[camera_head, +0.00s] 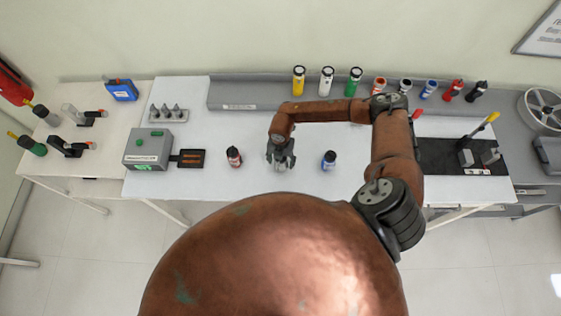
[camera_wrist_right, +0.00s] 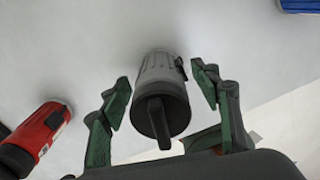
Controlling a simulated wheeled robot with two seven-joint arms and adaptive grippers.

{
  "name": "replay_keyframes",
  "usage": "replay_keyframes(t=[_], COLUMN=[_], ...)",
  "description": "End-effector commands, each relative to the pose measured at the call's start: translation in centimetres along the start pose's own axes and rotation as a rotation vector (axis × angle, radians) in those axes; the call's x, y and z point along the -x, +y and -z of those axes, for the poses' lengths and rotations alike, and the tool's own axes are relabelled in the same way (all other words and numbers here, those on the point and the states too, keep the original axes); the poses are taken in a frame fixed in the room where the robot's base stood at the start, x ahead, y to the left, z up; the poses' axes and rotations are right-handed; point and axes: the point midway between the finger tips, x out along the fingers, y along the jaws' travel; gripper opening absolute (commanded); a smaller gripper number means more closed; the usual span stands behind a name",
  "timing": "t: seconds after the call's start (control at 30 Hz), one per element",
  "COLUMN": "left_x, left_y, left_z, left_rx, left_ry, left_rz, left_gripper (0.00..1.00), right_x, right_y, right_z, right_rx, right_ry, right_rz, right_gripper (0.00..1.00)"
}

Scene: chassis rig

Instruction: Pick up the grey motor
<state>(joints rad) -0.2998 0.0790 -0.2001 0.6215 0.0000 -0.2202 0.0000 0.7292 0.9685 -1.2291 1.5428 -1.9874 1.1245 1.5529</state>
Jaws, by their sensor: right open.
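The grey motor (camera_wrist_right: 159,72) stands on the white table in the right wrist view, its dark end and shaft facing the camera. My right gripper (camera_wrist_right: 160,95) is open, with one green-padded finger on each side of the motor. Gaps show between the fingers and the motor. In the head view my right gripper (camera_head: 281,160) is over the middle of the table and hides most of the grey motor. My left gripper is in neither view.
A red motor (camera_head: 234,157) stands left of the gripper and a blue motor (camera_head: 329,160) stands right of it. A grey box (camera_head: 147,148) is farther left. Several coloured cylinders, including a yellow one (camera_head: 299,81), line the back shelf. A black mat (camera_head: 435,155) lies at the right.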

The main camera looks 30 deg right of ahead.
Motion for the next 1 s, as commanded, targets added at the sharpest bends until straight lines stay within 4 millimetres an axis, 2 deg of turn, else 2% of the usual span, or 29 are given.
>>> replay_keyframes(t=[0.03,0.2,0.47,1.0], left_x=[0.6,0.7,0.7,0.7], left_y=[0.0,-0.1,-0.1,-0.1], left_z=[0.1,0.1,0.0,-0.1], left_rx=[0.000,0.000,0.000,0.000], left_ry=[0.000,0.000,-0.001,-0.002], left_rz=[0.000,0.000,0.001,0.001], left_gripper=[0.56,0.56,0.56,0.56], right_x=[-0.5,-2.3,-2.5,-2.4], right_y=[0.0,0.1,0.1,0.1], right_z=[0.1,0.1,0.0,0.0], right_rx=[-0.001,0.001,0.003,0.002], right_ry=[0.002,0.001,0.000,0.000], right_rz=[0.001,0.000,-0.001,-0.001], right_gripper=[0.57,0.57,0.57,0.19])
